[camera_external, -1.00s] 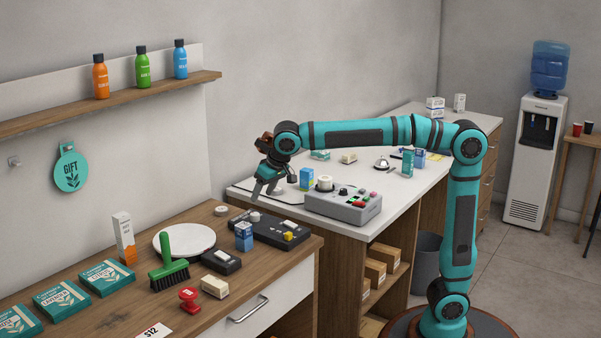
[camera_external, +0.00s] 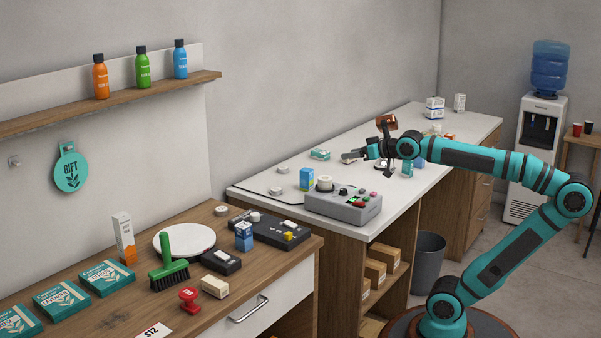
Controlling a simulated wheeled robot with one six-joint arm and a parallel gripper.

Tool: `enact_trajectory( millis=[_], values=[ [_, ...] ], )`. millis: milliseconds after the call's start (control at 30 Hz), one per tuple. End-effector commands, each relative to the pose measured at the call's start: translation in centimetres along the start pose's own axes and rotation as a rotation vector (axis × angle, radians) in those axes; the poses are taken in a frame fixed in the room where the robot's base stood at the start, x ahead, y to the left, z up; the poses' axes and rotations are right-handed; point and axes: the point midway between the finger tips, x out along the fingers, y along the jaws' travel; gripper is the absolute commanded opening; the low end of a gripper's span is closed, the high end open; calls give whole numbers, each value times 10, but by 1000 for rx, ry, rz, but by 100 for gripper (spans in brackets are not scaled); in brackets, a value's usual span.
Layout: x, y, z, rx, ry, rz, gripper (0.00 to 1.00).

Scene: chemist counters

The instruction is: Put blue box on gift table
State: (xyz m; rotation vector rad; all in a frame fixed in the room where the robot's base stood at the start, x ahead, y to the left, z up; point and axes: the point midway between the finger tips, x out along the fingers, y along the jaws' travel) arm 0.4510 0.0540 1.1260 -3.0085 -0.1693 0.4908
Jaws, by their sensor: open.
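Another blue box (camera_external: 306,180) with a yellow-green lower part stands on the white counter (camera_external: 262,206). A third blue box (camera_external: 420,160) shows only in part behind my arm, farther back on the white counter. My gripper (camera_external: 352,156) is open over the middle of the white counter, pointing left. Its fingers are small in view, and I see nothing held between them.
A grey control box (camera_external: 343,206) sits near the white counter's front edge. The wooden counter holds a white round plate (camera_external: 184,238), a green brush (camera_external: 168,262), black devices (camera_external: 268,229) and teal packets (camera_external: 107,277). A grey bin (camera_external: 428,262) stands on the floor.

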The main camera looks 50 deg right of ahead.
Motion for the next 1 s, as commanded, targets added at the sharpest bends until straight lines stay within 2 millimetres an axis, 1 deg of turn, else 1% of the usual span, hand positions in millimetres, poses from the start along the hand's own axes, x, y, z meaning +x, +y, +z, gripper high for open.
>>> enact_trajectory(
  millis=[33,100,200,300,467,700,733,867,900,933,1000],
  values=[
    [-15,10,4,-9,46,18,60],
    [-32,21,10,-26,105,39,60],
    [-52,33,17,-49,178,69,60],
    [-67,41,23,-68,230,93,60],
    [-78,47,28,-85,272,112,60],
    [-79,47,28,-87,275,114,60],
    [-79,47,28,-87,275,114,62],
    [-79,47,28,-87,275,114,87],
    [-79,47,28,-87,275,114,95],
    [-79,47,28,-86,275,114,100],
    [-79,47,28,-84,274,114,100]
  ],
)
